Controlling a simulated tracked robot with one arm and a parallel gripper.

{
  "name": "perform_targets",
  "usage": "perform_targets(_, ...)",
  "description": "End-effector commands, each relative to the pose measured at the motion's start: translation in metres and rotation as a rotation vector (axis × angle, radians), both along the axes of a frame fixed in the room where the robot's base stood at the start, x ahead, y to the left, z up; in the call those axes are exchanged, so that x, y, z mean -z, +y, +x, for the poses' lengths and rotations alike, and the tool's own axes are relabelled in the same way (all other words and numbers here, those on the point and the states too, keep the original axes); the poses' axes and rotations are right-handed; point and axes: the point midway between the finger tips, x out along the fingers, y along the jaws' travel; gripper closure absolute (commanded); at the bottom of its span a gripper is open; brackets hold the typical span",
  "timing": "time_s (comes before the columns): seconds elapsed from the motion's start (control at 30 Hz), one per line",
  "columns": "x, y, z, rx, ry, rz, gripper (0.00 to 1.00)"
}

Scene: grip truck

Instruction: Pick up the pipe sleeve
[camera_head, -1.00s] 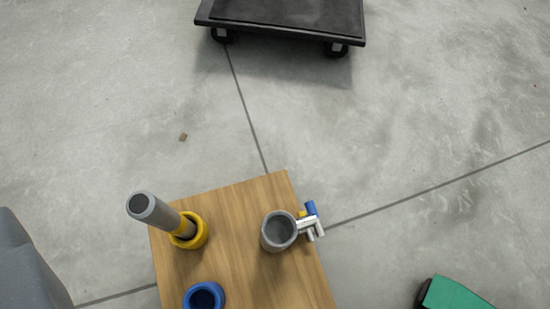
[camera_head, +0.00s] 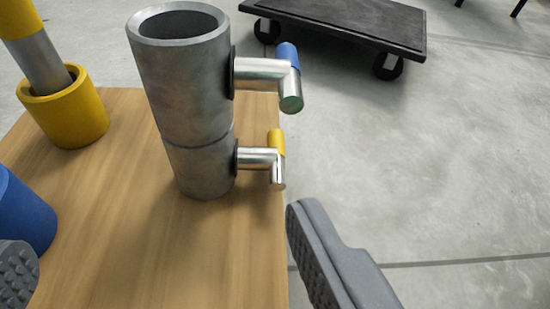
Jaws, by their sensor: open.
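A grey metal pipe piece (camera_head: 188,85) stands upright on a wooden top. It is hollow, with a seam low on its body that suggests two stacked sections. I cannot tell which section is the pipe sleeve. Two bent metal handles stick out on its right, the upper with a blue grip (camera_head: 287,54), the lower with a yellow grip (camera_head: 277,142). My gripper (camera_head: 165,262) is open and empty. Its fingers show at the lower left edge and lower right, in front of the pipe piece and apart from it.
The wooden top (camera_head: 225,245) carries a yellow cup (camera_head: 68,115) with a leaning grey rod at left. A blue ring or cup (camera_head: 22,215), partly hidden by my left finger, is below it. A black wheeled platform (camera_head: 345,22) stands behind. Concrete floor (camera_head: 430,160) at right is clear.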

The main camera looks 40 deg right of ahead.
Motion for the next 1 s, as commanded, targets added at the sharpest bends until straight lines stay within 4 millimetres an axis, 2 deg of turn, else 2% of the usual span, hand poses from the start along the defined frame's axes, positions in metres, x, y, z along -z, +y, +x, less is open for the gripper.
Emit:
perform_targets(0.07,0.005,-0.004,-0.002,0.002,0.001,-0.01,0.23)
perform_targets(0.17,0.01,-0.008,0.005,0.003,-0.003,-0.011,0.23)
perform_targets(0.5,0.032,-0.03,0.054,0.003,-0.004,-0.009,0.23)
perform_targets(0.87,0.04,-0.039,0.073,0.0,-0.003,-0.011,0.23)
perform_targets(1.0,0.048,-0.047,0.086,0.002,-0.005,-0.011,0.23)
